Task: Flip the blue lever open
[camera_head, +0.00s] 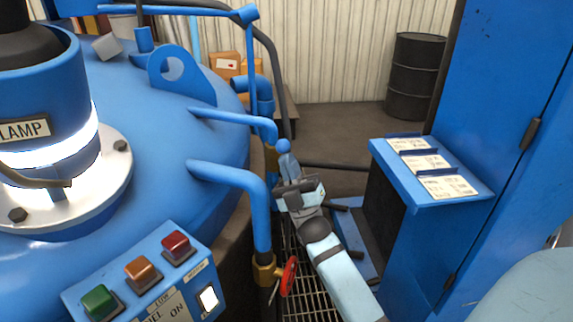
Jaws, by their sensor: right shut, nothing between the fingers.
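A small blue rounded piece (283,146), which looks like the end of the blue lever, shows beside the upper pipe's bend. Its lower part runs close to my right gripper (289,170), so I cannot tell where lever ends and fingers begin, or whether they touch. My right arm comes up from the lower right, its gripper pointing away at the pipes. The gripper is shut with nothing held. A brass fitting (271,160) shows just left of it. My left gripper is not in view.
A large blue furnace vessel (150,135) fills the left. Two blue pipes bend down from it; the nearer has a red handwheel (288,276). A button panel (150,285) is at the lower left. A blue cabinet (500,130) and sloped console (430,172) stand close on the right.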

